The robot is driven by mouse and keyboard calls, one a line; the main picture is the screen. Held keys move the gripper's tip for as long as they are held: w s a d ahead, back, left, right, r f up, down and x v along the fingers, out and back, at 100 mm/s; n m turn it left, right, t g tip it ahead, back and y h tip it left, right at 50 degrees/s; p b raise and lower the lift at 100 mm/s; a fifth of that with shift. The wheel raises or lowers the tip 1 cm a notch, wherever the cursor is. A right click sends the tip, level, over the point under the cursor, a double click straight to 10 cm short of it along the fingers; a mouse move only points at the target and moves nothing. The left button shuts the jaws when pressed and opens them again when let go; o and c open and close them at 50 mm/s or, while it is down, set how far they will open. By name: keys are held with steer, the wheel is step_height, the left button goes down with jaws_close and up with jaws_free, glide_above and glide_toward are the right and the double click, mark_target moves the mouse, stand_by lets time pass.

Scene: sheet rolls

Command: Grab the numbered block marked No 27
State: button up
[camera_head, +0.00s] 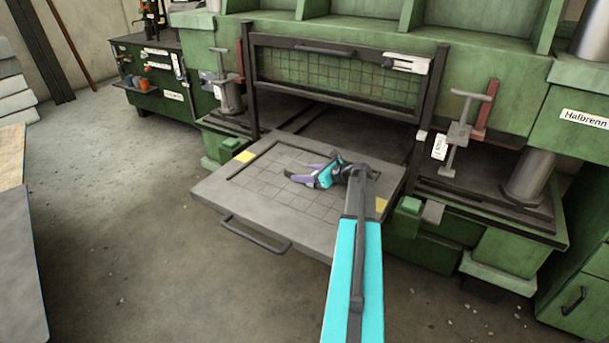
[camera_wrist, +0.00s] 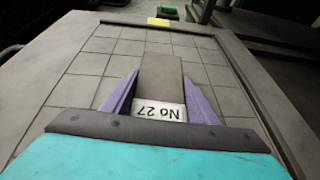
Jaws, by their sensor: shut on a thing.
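The numbered block (camera_wrist: 161,75) is grey with a pale label reading "No 27", which appears upside down in the wrist view. It lies between the two purple fingers of my gripper (camera_wrist: 161,98), which are shut on its sides. In the head view my gripper (camera_head: 301,174) is low over the gridded grey tray (camera_head: 225,195). The block is hard to make out there. I cannot tell whether it rests on the tray or is slightly raised.
The tray sticks out of a green machine and has a front handle (camera_head: 255,236). A mesh guard (camera_head: 340,78) stands above the opening behind it. Clamps (camera_head: 460,130) stand on both sides. A green cabinet (camera_head: 155,80) is at the back left. The floor at left is mostly open.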

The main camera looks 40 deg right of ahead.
mark_target(304, 171)
steer(key=shift+r, duration=0.75)
step_height(304, 171, up, 2)
steer(key=shift+r+p, duration=0.2)
steer(key=shift+p, duration=0.4)
steer(key=s+a, duration=0.3)
steer(key=s, duration=0.1)
steer(key=s+a+p, duration=0.1)
steer(key=s+a, duration=0.1)
steer(key=s, duration=0.3)
steer(key=s+a+r, duration=0.1)
steer(key=s+a, duration=0.2)
steer(key=s, duration=0.1)
steer(key=shift+s+a+p, duration=0.25)
steer(key=shift+a+p, duration=0.05)
steer(key=shift+p, duration=0.05)
